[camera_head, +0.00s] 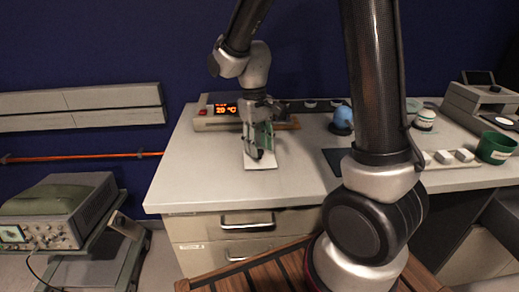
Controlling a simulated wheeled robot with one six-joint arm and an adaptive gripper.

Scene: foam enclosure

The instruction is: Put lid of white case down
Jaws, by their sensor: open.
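A small flat white piece (262,164) lies on the grey-white counter, left of its middle; it may be the white case or its lid, and I cannot tell which. My gripper (260,152) points down right over it and hides its upper part. My gripper is open. I cannot make out whether a fingertip touches the white piece. No separate raised lid can be made out.
The counter (200,180) is clear to the left. A heater with an orange display (226,109) stands close behind my gripper. A blue round object (342,117), a dark mat (334,160), white blocks (443,157) and a green bowl (496,147) are to the right.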

